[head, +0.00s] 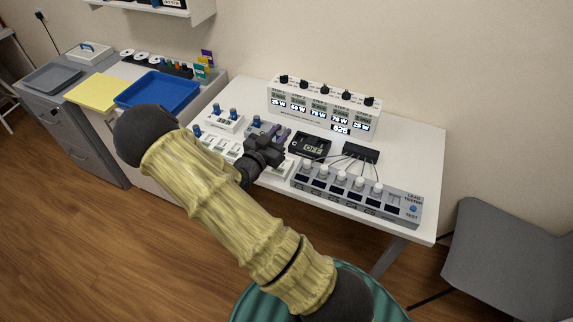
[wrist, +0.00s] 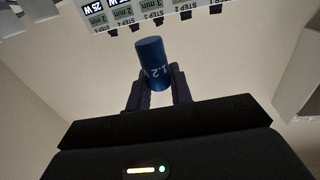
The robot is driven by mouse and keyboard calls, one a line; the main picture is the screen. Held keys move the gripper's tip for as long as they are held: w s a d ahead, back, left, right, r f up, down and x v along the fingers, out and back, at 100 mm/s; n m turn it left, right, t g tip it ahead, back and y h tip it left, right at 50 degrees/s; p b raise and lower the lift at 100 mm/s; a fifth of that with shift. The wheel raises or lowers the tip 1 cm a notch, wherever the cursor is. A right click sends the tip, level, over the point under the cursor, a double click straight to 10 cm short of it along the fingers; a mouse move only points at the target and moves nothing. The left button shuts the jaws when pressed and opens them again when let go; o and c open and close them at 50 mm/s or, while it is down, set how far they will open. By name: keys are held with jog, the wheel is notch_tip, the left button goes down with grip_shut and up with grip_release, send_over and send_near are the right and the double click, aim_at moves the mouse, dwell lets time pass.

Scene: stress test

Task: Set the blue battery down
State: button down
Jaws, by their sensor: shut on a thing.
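My gripper (wrist: 158,92) is shut on the blue battery (wrist: 152,62), which shows in the wrist view as a blue cylinder with pale lettering between the two dark fingers. In the head view my gripper (head: 280,134) is over the white table (head: 424,150), left of a black device with a display. The held battery is hard to make out in the head view. Whether it touches anything below cannot be told.
Blue-topped batteries (head: 232,112) stand in white holders at the table's left. A white panel with knobs and displays (head: 325,105) stands behind, and a grey tester (head: 355,193) lies at the front. A blue tray (head: 157,91) is on the left counter. A grey chair (head: 505,250) stands right.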

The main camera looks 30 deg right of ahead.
jog(key=shift+s+d+r+m+g, duration=0.2)
jog(key=shift+d+m+g, duration=0.1)
jog(key=shift+g, duration=0.2)
jog(key=shift+f, duration=2.9)
jog(key=shift+f, duration=0.1)
jog(key=shift+f+p, duration=0.45)
jog(key=shift+f, duration=1.35)
jog(key=shift+f, duration=0.1)
jog(key=shift+f, duration=0.15)
jog(key=c, duration=1.3)
grip_release()
jog(key=shift+o, duration=0.2)
